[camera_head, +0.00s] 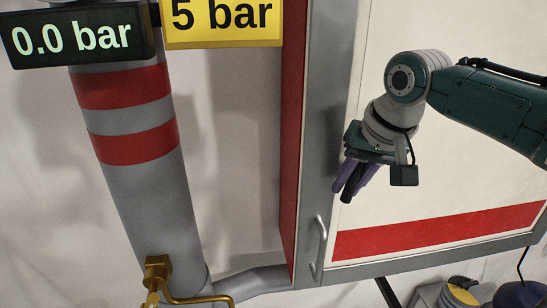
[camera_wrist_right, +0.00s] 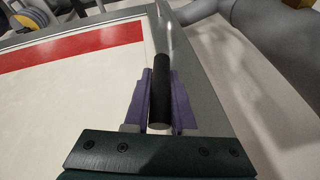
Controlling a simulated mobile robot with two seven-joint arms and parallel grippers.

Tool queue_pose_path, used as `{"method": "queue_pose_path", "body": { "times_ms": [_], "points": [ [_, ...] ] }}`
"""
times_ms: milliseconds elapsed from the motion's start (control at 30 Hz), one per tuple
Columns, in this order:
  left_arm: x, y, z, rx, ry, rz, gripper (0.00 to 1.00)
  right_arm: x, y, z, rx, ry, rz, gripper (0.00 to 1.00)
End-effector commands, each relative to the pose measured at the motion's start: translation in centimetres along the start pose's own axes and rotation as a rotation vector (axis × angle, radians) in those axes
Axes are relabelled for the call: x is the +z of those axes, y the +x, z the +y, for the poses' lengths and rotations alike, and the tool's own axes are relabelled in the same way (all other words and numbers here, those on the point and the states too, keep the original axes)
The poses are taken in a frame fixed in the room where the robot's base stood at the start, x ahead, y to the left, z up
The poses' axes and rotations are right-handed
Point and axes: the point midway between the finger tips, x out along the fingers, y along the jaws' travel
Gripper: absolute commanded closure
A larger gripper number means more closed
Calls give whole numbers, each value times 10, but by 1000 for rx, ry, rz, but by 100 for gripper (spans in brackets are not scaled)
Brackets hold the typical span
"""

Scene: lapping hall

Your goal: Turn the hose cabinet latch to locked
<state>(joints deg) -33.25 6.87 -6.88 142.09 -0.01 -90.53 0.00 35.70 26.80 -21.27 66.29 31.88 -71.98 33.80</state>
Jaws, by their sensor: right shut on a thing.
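The hose cabinet (camera_head: 322,110) has a cream door with a red band and a grey frame. My right gripper (camera_head: 353,182) is in front of the door near its left edge, its purple fingers pointing down and left. It is shut on the black grip of the latch (camera_wrist_right: 160,92), which lies between the fingers in the right wrist view. In the head view the black grip (camera_head: 349,191) shows only partly, mostly hidden by the fingers. The latch's pivot and its marks cannot be made out. My left gripper is not in view.
A silver pull handle (camera_head: 320,241) sits on the cabinet frame below my gripper. A grey pipe (camera_head: 143,205) with red bands and a brass valve (camera_head: 158,270) stands left. A display (camera_head: 75,36) reads 0.0 bar; a yellow sign (camera_head: 222,20) reads 5 bar.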

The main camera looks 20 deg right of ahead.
Motion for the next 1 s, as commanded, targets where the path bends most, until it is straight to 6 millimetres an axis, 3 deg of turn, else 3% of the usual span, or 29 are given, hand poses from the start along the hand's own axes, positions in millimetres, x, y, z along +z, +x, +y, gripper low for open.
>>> {"method": "queue_pose_path", "body": {
  "times_ms": [233,467,1000],
  "points": [
    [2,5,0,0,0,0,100,1,2,-1,-206,91,-44,100],
    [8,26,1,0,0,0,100,2,5,-3,-406,172,-84,100],
    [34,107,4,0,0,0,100,3,6,-8,-871,361,-183,100]
  ]
}}
